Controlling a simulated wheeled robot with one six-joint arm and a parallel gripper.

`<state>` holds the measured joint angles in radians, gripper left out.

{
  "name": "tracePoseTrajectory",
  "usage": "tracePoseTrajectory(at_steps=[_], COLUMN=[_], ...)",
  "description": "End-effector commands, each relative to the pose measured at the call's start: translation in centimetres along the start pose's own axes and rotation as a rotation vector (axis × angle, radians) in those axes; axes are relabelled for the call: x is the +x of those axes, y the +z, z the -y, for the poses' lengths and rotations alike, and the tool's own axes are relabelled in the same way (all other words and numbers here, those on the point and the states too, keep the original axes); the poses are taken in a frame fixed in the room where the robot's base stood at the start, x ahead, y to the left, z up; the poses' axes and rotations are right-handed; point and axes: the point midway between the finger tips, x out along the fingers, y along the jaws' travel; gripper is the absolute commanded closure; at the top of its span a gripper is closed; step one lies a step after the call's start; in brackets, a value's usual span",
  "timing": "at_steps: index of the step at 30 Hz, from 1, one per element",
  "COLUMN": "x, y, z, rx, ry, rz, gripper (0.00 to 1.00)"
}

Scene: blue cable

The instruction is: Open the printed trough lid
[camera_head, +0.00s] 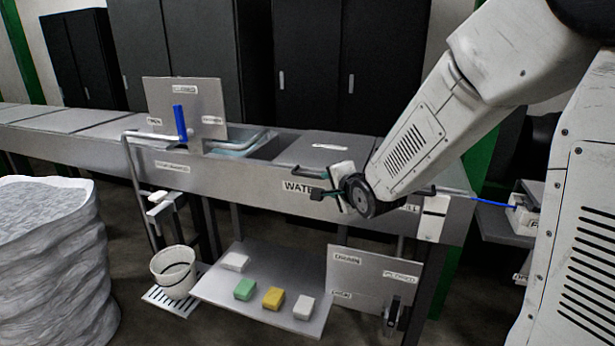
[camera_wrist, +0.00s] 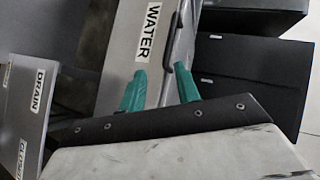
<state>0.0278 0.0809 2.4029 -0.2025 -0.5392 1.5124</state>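The trough (camera_head: 250,178) is a long grey metal counter with a "WATER" label on its front, also visible in the wrist view (camera_wrist: 148,30). A flat grey lid (camera_head: 312,155) with a small printed label, too small to read, lies on its top beside an opening. My gripper (camera_head: 322,190) is at the trough's front edge, by the "WATER" label. In the wrist view its two teal fingers (camera_wrist: 160,90) are apart with nothing between their tips. A dark bar-like handle (camera_wrist: 170,50) lies just beyond them; I cannot tell whether they touch it. My arm hides part of the trough.
An upright panel with a blue handle (camera_head: 180,122) stands on the trough at left. A lower shelf (camera_head: 220,287) holds several coloured blocks beside a "DRAIN" panel (camera_head: 365,275). A white bucket (camera_head: 173,270) and a pale sack stack (camera_head: 45,265) stand at left.

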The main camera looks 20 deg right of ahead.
Motion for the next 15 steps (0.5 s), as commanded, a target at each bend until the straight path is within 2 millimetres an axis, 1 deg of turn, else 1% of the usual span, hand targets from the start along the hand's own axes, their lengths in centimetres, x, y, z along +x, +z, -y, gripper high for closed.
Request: tracePoseTrajectory(at_steps=[1,3,6,11,15], x=[1.4,2.6,3.5,4.6,6.4], y=[0.3,0.6,1.0,1.2,1.4], z=[-0.3,-0.1,0.1,0.5,1.0], rx=[0.071,0.167,0.261,0.319,0.321], ry=[-0.049,-0.121,-0.191,-0.237,-0.239], rz=[0.011,0.031,0.057,0.078,0.079], gripper=[0.68,0.68,0.68,0.68,0.68])
